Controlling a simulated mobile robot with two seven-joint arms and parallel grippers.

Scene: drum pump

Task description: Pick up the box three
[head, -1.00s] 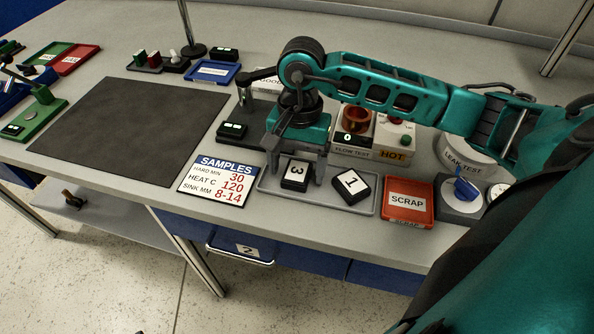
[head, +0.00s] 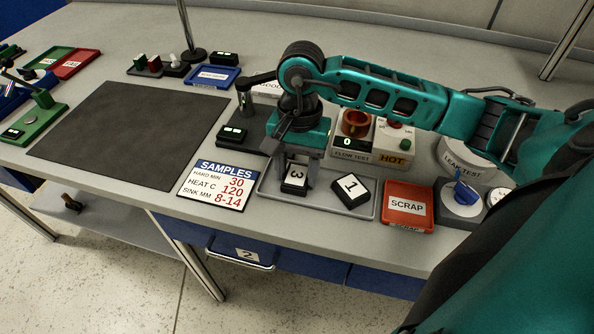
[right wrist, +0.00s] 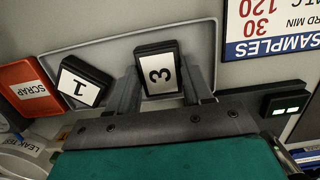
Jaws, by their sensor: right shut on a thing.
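Box three is a small black box with a white label marked 3 (head: 296,177), on the grey tray (head: 334,212) in the head view. My right gripper (head: 297,172) points down over it and is shut on it, with a finger on each side. In the right wrist view, box three (right wrist: 158,68) lies between the two fingers of the right gripper (right wrist: 157,90). Whether the box touches the tray or is just above it, I cannot tell. My left gripper is not in view.
Box one (head: 350,187) lies tilted beside box three on the same tray. A red scrap bin (head: 408,221) stands to the right, and a samples card (head: 215,186) lies to the left. A dark mat (head: 125,130) leaves clear room at the left.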

